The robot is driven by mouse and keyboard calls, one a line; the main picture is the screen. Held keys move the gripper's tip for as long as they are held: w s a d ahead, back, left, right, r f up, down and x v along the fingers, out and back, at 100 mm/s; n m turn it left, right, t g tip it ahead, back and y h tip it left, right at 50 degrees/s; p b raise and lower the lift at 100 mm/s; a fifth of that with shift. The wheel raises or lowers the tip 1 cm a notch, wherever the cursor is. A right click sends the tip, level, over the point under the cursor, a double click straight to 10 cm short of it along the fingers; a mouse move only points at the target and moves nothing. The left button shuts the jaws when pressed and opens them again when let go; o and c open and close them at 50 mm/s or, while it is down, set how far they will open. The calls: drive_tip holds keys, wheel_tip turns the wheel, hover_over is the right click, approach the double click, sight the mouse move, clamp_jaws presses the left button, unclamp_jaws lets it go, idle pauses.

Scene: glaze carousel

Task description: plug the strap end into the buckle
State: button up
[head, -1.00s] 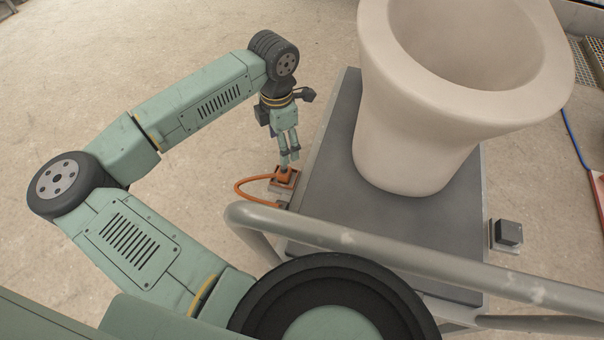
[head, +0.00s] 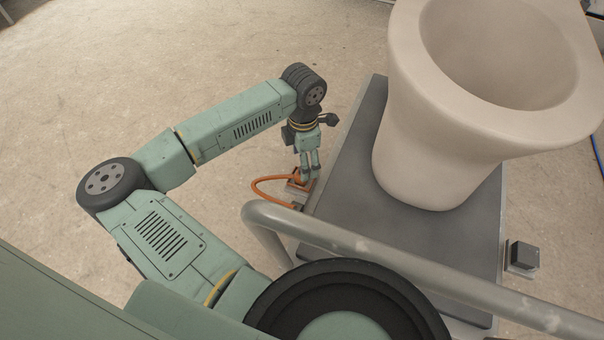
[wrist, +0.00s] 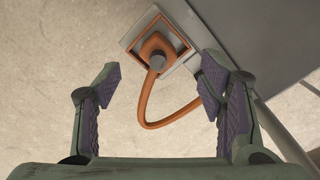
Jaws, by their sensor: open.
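The orange strap end (wrist: 153,46), a rounded block with a grey round knob, shows in the wrist view at a square, orange-edged holder (wrist: 132,36) on the cart's side. I cannot tell how firmly it sits there. Its orange strap (wrist: 143,110) hangs in a loop back to the cart; in the head view the strap (head: 254,190) bows left. My gripper (head: 309,178) points down just over the strap end, partly hiding it. In the wrist view my gripper (wrist: 160,82) is open, with the strap end ahead, between the fingers' lines and apart from them. A dark block (head: 522,256) on the cart's right side may be the buckle.
A large pale pot (head: 425,160) stands on the cart's grey top (head: 350,190), right of my gripper. A metal rail (head: 400,265) crosses the cart's near side. The floor (head: 200,60) left of the cart is clear.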

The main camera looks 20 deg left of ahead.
drive_tip(key=shift+f, duration=0.1)
wheel_tip(320, 180, down, 5)
drive_tip(key=shift+a+p, duration=0.1)
drive_tip(key=shift+p, duration=0.9)
drive_tip(key=shift+c, duration=0.5)
drive_tip(key=c, duration=1.1)
drive_tip(key=shift+o, duration=0.2)
